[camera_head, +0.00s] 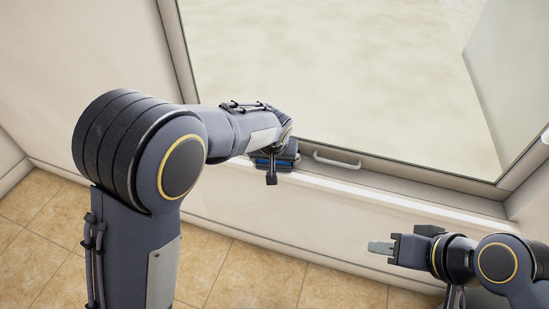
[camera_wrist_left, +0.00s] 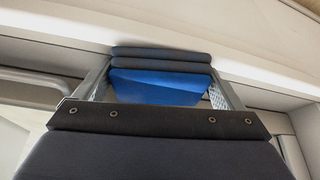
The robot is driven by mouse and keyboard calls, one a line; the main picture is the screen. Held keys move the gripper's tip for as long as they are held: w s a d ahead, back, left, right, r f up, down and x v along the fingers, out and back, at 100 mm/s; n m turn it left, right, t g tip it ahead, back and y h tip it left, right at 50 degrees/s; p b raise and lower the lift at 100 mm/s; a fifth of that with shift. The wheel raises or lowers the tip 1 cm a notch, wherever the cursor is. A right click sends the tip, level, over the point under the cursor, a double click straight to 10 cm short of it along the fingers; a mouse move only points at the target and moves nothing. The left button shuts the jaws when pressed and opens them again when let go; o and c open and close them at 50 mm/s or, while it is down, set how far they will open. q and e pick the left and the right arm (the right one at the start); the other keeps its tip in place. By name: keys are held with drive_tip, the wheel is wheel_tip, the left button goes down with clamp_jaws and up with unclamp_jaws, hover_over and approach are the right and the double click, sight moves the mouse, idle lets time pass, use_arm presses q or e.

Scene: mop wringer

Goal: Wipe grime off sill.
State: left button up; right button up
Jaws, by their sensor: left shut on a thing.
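The white window sill (camera_head: 370,195) runs below the large window, and it also shows in the left wrist view (camera_wrist_left: 270,72). My left gripper (camera_head: 272,166) is at the sill, left of the window handle. It is shut on a blue and dark layered pad (camera_wrist_left: 160,85), which sits between its two fingers in the left wrist view. The pad is against or very close to the sill; contact cannot be told for certain. My right gripper (camera_head: 382,248) hangs in front of the wall at the lower right, away from the sill. Its fingertips look close together. No grime is visible on the sill.
A window handle (camera_head: 337,161) sticks out from the lower window frame (camera_head: 420,176), just right of my left gripper. The sill to the right is clear. Tiled floor (camera_head: 235,275) lies below the wall.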

use_arm(q)
drive_tip(key=shift+a+f, duration=0.1)
drive_tip(key=shift+w+a, duration=0.3)
drive_tip(key=shift+a, duration=0.65)
drive_tip(key=shift+w+a, duration=0.25)
drive_tip(key=shift+a, duration=0.65)
drive_tip(key=shift+s+d+r+p, duration=0.15)
drive_tip(key=shift+d+p, duration=0.1)
drive_tip(key=shift+d, duration=0.25)
drive_tip(key=shift+s+d+r+p, duration=0.1)
drive_tip(key=shift+d+p, duration=0.1)
drive_tip(key=shift+d, duration=0.25)
drive_tip(key=shift+s+d+f, duration=0.1)
drive_tip(key=shift+s+d, duration=0.05)
drive_tip(key=shift+d, duration=0.35)
drive_tip(key=shift+s+d+f, duration=0.1)
drive_tip(key=shift+s+d, duration=0.05)
drive_tip(key=shift+d, duration=0.35)
drive_tip(key=shift+r, duration=0.1)
wheel_tip(320, 180, up, 7)
drive_tip(key=p, duration=0.5)
drive_tip(key=shift+p, duration=0.35)
